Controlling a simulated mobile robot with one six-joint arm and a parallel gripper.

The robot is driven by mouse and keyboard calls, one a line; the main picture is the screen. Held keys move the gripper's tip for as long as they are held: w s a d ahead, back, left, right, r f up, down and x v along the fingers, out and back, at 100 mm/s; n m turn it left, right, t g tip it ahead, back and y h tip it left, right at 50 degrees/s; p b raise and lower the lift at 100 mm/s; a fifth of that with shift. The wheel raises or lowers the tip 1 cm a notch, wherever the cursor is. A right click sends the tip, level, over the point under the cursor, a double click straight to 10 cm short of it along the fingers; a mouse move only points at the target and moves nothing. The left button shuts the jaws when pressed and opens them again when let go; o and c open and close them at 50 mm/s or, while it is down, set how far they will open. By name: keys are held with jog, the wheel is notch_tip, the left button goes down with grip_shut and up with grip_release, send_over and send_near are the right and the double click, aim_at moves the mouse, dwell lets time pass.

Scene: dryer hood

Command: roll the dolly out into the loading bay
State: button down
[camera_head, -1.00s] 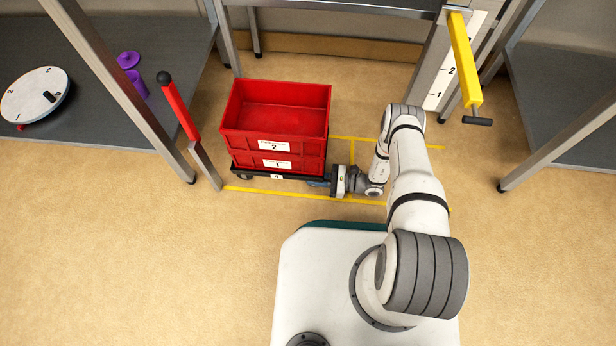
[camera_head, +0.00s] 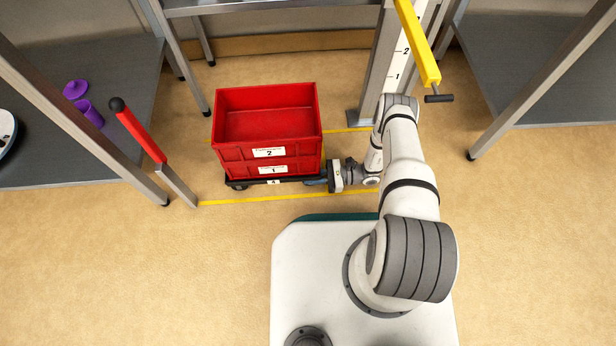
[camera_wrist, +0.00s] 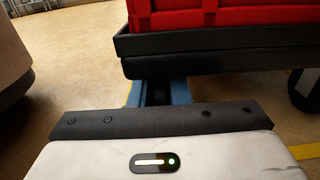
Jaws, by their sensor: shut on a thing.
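The black dolly (camera_head: 276,181) stands low on the floor and carries two stacked red crates (camera_head: 268,150), labelled 2 on top and 1 below. The upper crate looks empty. In the wrist view the dolly's dark edge (camera_wrist: 220,62) and a wheel (camera_wrist: 305,88) show close ahead. My gripper (camera_head: 318,183) is at the dolly's right end, its blue fingers (camera_wrist: 160,92) shut at the dolly's edge. The exact grip point is hidden. Yellow floor lines run in front of the dolly (camera_head: 290,196) and behind it; I cannot tell which area is the loading bay.
A post with a red handle (camera_head: 140,135) stands left of the dolly. A yellow bar (camera_head: 420,45) hangs from a post at the upper right. Dark shelves stand left (camera_head: 60,155) and right (camera_head: 540,80). Purple items (camera_head: 90,112) lie on the left shelf. The near floor is clear.

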jog(key=c, duration=1.3)
grip_release()
jog(key=shift+d, duration=0.1)
jog(key=d, duration=0.2)
jog(key=d+p, duration=0.1)
jog(key=d, duration=0.4)
jog(key=shift+w+d, duration=0.25)
jog(key=shift+d, duration=0.05)
